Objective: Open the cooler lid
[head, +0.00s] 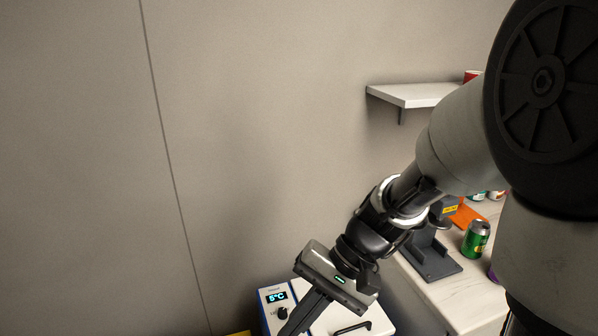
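The cooler (266,310) is at the bottom of the head view, a white box with blue edging and a control panel reading 5°C. Its white lid (378,315) has a black handle (352,327). The lid appears down, but its lower part is cut off by the frame. My gripper (303,318) is over the cooler, left of the handle and seemingly apart from it. Its dark finger part points down and left, and the tips run near or past the bottom edge. Whether the fingers are apart cannot be seen.
A pale counter (460,295) stands to the right, with a dark grey stand (432,258), a green can (476,239) and an orange item (467,214). A white shelf (415,95) is fixed to the wall above. The wall on the left is bare.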

